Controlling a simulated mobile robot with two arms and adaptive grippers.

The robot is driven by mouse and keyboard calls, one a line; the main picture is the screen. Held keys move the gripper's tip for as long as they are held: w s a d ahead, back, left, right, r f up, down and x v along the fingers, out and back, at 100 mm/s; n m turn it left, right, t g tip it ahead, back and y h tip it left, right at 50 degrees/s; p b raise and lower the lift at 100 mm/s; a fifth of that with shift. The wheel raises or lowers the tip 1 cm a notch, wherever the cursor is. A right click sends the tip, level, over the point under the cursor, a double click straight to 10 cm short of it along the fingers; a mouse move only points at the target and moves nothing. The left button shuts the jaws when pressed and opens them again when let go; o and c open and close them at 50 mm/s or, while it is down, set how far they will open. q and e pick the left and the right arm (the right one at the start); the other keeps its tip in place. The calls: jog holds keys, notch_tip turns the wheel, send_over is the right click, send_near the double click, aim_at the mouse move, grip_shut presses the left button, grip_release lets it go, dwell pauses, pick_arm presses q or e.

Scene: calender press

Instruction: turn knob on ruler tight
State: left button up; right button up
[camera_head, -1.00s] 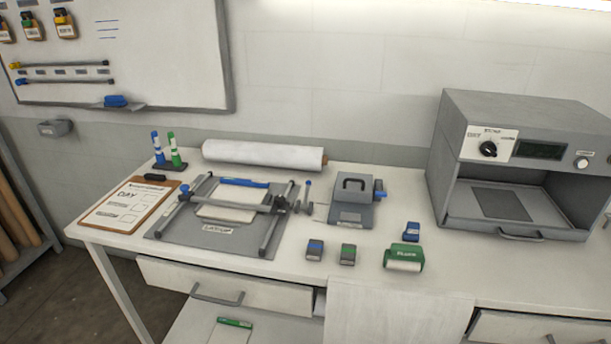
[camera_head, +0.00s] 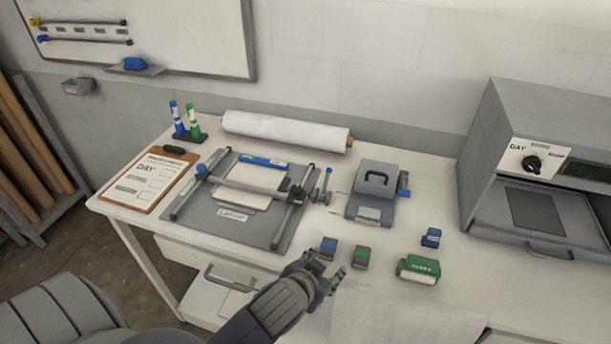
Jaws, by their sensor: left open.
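The ruler (camera_head: 240,183) is a grey bar lying across two rails of the grey layup board (camera_head: 190,211) on the table. A dark clamp block (camera_head: 297,194) sits at its right end. A small blue-tipped upright piece (camera_head: 327,178) stands just right of it; I cannot tell which part is the knob or how tight it is. My left gripper (camera_head: 328,268) is open and empty, in front of the board's front right corner and below the ruler in the picture, apart from it. My right gripper is not in view.
Two small blocks, one with a blue stripe (camera_head: 328,247) and one with green (camera_head: 361,257), lie close to my left gripper. A grey punch-like device (camera_head: 373,205) stands right of the board. A white roll (camera_head: 285,131) lies behind, a clipboard (camera_head: 150,181) left.

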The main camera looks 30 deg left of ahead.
pick_arm(q)
jog(key=w+r, duration=0.1)
jog(key=w+d+r+t, duration=0.1)
jog(key=w, duration=0.1)
jog(key=w+r+t, duration=0.1)
jog(key=w, duration=0.1)
jog(key=shift+w+d+r+m, duration=0.15)
jog(key=shift+r+m, duration=0.1)
jog(key=shift+m, duration=0.05)
jog(key=w+d+r+m+t+h, duration=0.65)
jog(key=w+d+r, duration=0.3)
jog(key=r, duration=0.45)
jog(key=w+d+r+m+g+h, duration=0.2)
jog(key=d+r+m+h, duration=0.2)
jog(key=d+m+h, duration=0.25)
jog(key=m+g+y, duration=0.5)
jog(key=g+y, duration=0.7)
jog(key=g, duration=0.5)
send_over(296, 187)
notch_tip(296, 187, down, 8)
jog(key=shift+t, duration=0.25)
notch_tip(296, 187, down, 9)
jog(key=p, duration=0.4)
jog(key=shift+s+f, duration=0.1)
jog(key=shift+f, duration=0.5)
jog(key=c, duration=1.1)
